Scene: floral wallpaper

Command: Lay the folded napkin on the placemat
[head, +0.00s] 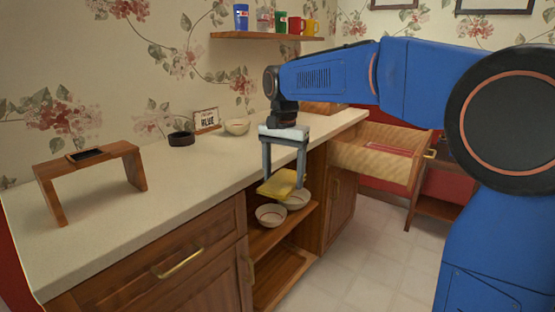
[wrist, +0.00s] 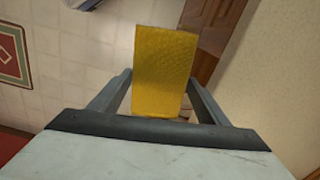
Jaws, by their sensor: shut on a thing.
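My gripper (head: 284,177) points down in front of the counter edge, shut on the yellow folded napkin (head: 276,186). The napkin hangs in the air near the open shelf, above and partly in front of the bowls there. In the wrist view the napkin (wrist: 163,70) sits between the two fingers and stretches away from the palm. I cannot make out a placemat for certain in either view. A flat red thing (head: 388,149) shows in the open drawer, but I cannot tell what it is.
Two bowls (head: 270,216) stand on the open shelf below. The drawer (head: 372,168) sticks out at the right.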

